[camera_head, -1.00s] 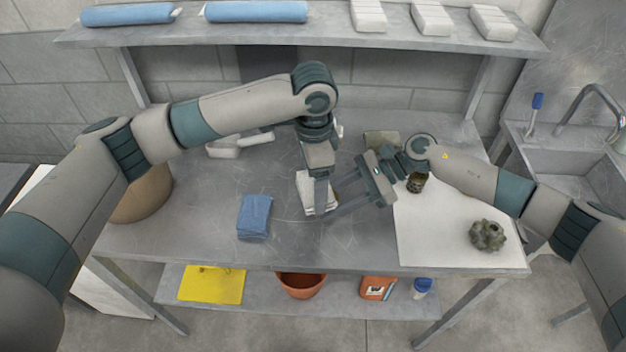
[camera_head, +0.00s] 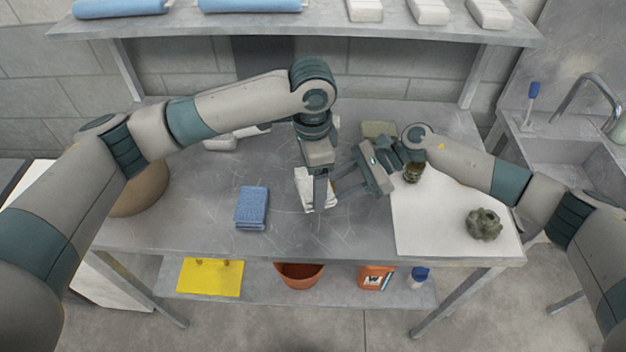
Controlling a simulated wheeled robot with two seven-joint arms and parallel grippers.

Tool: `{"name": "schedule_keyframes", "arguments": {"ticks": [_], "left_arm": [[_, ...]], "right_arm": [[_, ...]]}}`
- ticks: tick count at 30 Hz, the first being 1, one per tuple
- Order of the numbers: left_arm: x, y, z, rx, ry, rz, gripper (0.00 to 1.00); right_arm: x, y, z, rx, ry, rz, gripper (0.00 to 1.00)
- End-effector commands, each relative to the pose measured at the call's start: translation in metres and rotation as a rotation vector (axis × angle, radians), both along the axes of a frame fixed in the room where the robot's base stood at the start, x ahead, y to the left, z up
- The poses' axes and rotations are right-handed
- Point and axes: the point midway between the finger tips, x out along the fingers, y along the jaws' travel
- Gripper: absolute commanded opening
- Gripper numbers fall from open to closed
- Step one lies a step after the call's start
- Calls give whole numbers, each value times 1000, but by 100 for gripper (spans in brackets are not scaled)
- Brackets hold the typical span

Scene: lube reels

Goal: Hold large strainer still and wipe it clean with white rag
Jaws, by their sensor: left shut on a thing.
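The white rag (camera_head: 304,184) is at the middle of the table, bunched up beneath my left gripper (camera_head: 320,198). The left gripper points down and is shut on the rag. My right gripper (camera_head: 346,180) reaches in from the right just beside it, its fingers apart and empty; the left gripper partly covers the fingertips. A lumpy, grimy grey-green part (camera_head: 485,224) lies on a white sheet at the right; it may be the large strainer. A smaller dark, dirty cylindrical part (camera_head: 412,173) stands by my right wrist, and I cannot tell if it is a strainer too.
A folded blue cloth (camera_head: 252,207) lies left of the rag. The white sheet (camera_head: 430,235) has free room. A tan round container (camera_head: 140,195) stands at left, partly behind my arm. A greenish block (camera_head: 380,130) is at the back. A sink (camera_head: 575,165) is at right.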

Motion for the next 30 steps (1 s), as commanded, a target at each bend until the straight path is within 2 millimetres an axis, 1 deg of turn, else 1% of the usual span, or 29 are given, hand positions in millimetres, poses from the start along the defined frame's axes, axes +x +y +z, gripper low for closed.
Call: {"name": "schedule_keyframes", "arguments": {"ticks": [6,13,23,30], "left_arm": [[15,5,-1,0,0,2,60],[21,7,-2,1,0,1,60],[20,7,-2,2,1,1,60],[6,3,-2,1,3,-2,60]], "right_arm": [[0,0,0,0,1,0,28],[0,0,0,0,0,1,28],[0,0,0,0,1,2,28],[0,0,0,0,0,1,28]]}}
